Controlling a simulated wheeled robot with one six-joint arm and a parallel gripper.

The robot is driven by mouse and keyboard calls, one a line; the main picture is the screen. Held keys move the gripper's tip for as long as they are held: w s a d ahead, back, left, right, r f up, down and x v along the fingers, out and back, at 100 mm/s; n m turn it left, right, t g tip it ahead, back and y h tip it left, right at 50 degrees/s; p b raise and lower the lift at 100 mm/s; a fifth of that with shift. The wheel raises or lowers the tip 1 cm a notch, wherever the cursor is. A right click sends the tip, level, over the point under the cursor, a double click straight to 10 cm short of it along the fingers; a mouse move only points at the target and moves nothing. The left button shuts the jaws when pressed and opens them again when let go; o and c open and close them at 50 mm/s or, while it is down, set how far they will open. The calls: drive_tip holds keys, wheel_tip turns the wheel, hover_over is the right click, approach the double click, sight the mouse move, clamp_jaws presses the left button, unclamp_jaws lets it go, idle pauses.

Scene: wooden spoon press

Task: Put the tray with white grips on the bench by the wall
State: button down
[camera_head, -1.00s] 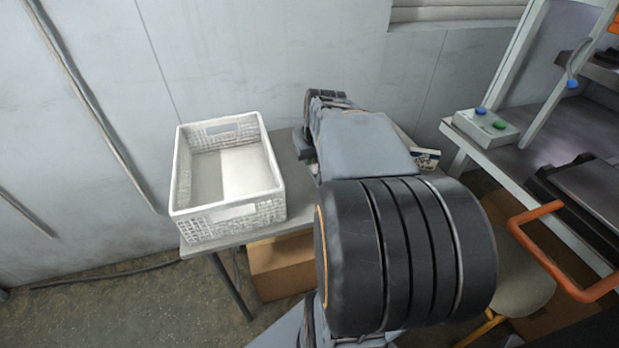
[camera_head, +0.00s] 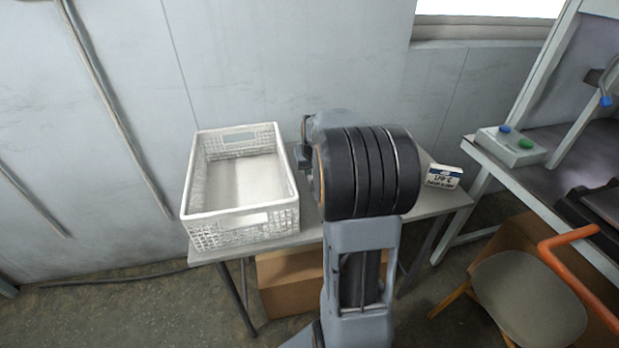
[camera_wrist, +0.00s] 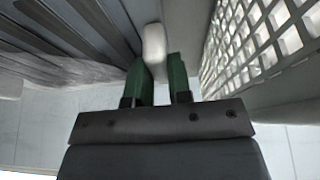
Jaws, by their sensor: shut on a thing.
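In the wrist view my gripper (camera_wrist: 161,66) has two green fingers, shut on a white grip (camera_wrist: 154,42). A dark, ribbed tray (camera_wrist: 75,28) lies beside that grip on the left of the view. In the head view my own arm hides the gripper and the tray. The bench by the wall (camera_head: 426,204) is a grey table, and my arm covers its middle. I cannot tell whether the tray touches the bench top.
A white plastic crate (camera_head: 190,190) stands on the bench's left end; its lattice wall (camera_wrist: 262,45) is close right of my fingers. A small sign (camera_head: 443,177) stands at the right end. A control box (camera_head: 512,147), a stool (camera_head: 528,300) and an orange handle (camera_head: 570,237) are further right.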

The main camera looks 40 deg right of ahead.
drive_tip(key=shift+w+f, duration=0.2)
drive_tip(key=shift+s+b+x, duration=0.15)
drive_tip(key=shift+b+x, duration=0.05)
drive_tip(key=shift+x, duration=0.7)
drive_tip(key=shift+s+b+x, duration=0.15)
drive_tip(key=shift+x, duration=0.8)
drive_tip(key=shift+a+f, duration=0.2)
drive_tip(key=shift+f, duration=0.05)
drive_tip(key=c, duration=1.1)
unclamp_jaws()
drive_tip(key=shift+s, duration=0.1)
drive_tip(key=shift+o, duration=0.2)
drive_tip(key=shift+r, duration=0.4)
drive_tip(key=p+v, duration=0.2)
drive_tip(key=v, duration=0.9)
drive_tip(key=shift+s+r, duration=0.15)
drive_tip(key=shift+s, duration=0.05)
drive_tip(key=shift+a, duration=0.15)
drive_tip(key=s+a+r+n+p, duration=0.1)
drive_tip(key=s+a+r+p, duration=0.3)
drive_tip(key=a, duration=0.3)
drive_tip(key=s+a+r+n+y+p, duration=0.1)
drive_tip(key=s+a+r+n+p, duration=0.1)
drive_tip(key=s+a+p, duration=0.3)
drive_tip(key=s+a+r+n+p, duration=0.1)
drive_tip(key=s+a+r+p, duration=0.4)
drive_tip(key=a, duration=0.4)
drive_tip(key=shift+r+n+y+p, duration=0.3)
drive_tip(key=shift+r+y+p, duration=0.05)
drive_tip(key=shift+y+p, duration=0.05)
